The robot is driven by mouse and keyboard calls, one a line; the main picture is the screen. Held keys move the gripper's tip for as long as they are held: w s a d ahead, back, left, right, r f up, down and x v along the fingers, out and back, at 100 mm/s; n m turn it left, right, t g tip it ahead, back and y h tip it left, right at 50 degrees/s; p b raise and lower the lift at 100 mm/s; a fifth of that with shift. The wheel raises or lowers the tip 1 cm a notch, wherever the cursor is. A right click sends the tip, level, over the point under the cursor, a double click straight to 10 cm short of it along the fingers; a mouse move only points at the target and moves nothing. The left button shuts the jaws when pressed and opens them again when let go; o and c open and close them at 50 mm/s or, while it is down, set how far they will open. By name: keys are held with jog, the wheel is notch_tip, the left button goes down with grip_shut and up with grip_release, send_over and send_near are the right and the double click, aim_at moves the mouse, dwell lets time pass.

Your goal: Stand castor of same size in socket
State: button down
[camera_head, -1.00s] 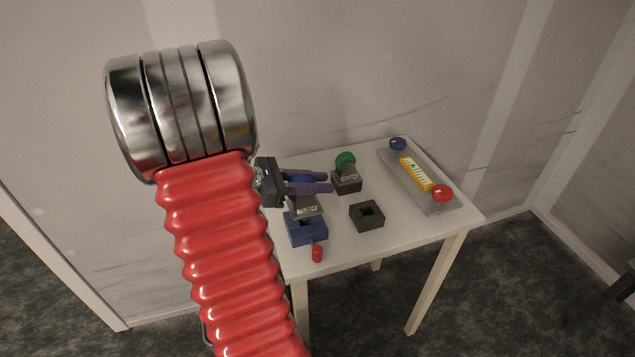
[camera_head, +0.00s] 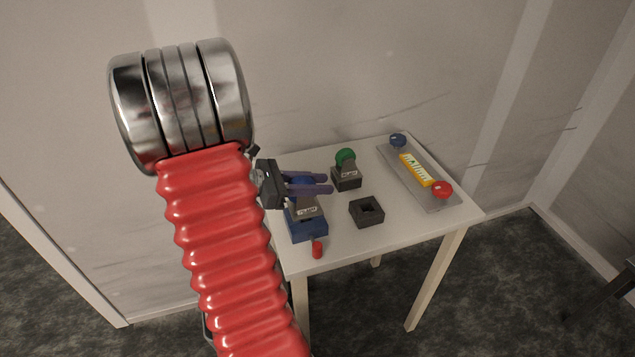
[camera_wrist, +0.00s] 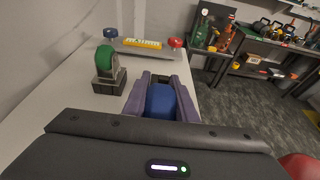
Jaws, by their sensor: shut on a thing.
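My gripper (camera_head: 308,184) has purple fingers and is shut on a blue-wheeled castor (camera_wrist: 160,100). In the head view the castor's grey labelled bracket (camera_head: 309,208) shows under the fingers, upright, at the blue socket block (camera_head: 305,228). The bracket now meets the top of that block; how deep it sits in the opening is hidden. A green-wheeled castor (camera_head: 345,158) stands upright in a dark socket block (camera_head: 347,181) behind; it also shows in the wrist view (camera_wrist: 108,60). A black socket block (camera_head: 367,212) with an empty square hole lies to the right.
A small red cylinder (camera_head: 317,250) stands near the white table's (camera_head: 350,249) front edge, close to the blue block.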

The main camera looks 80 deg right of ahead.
jog(key=shift+f, duration=1.5)
jog(key=c, duration=1.4)
grip_release()
jog(key=shift+o, duration=0.2)
jog(key=v, duration=1.3)
jog(key=shift+w, duration=0.35)
jog(key=shift+a+r, duration=0.1)
jog(key=shift+a, duration=0.05)
